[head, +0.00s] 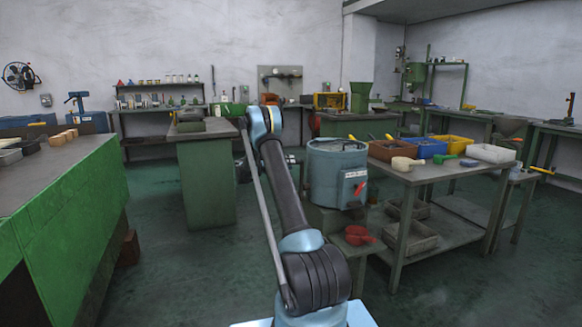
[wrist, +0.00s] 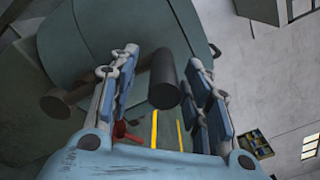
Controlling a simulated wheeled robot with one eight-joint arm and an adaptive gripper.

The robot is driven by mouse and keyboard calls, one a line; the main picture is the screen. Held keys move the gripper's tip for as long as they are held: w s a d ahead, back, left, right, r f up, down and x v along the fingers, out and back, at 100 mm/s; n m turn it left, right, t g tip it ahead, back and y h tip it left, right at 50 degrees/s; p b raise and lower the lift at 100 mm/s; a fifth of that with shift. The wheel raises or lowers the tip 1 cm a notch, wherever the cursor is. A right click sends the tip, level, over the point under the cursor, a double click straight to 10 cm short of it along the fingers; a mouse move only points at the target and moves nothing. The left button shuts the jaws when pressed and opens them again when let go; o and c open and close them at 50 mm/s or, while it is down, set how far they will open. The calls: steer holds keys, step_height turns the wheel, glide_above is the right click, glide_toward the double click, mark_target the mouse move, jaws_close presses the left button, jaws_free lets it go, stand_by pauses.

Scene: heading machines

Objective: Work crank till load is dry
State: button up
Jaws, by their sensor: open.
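The blue-grey drum machine (head: 336,178) stands in the middle of the head view, just right of my arm, with a white label and a red lever (head: 360,188) on its side. Its large curved body (wrist: 95,35) fills the upper left of the wrist view. In the wrist view a dark cylindrical grip (wrist: 164,82), apparently the crank's handle, lies between the spread fingers of my gripper (wrist: 163,62). The gripper is open, with gaps seen on both sides of the grip. My arm hides the gripper and crank in the head view. The load inside the drum is not visible.
A green bench (head: 75,205) stands left, with clear floor between.

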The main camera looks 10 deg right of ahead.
steer(key=s+a, duration=0.1)
steer(key=a, duration=0.8)
steer(key=shift+a, duration=0.35)
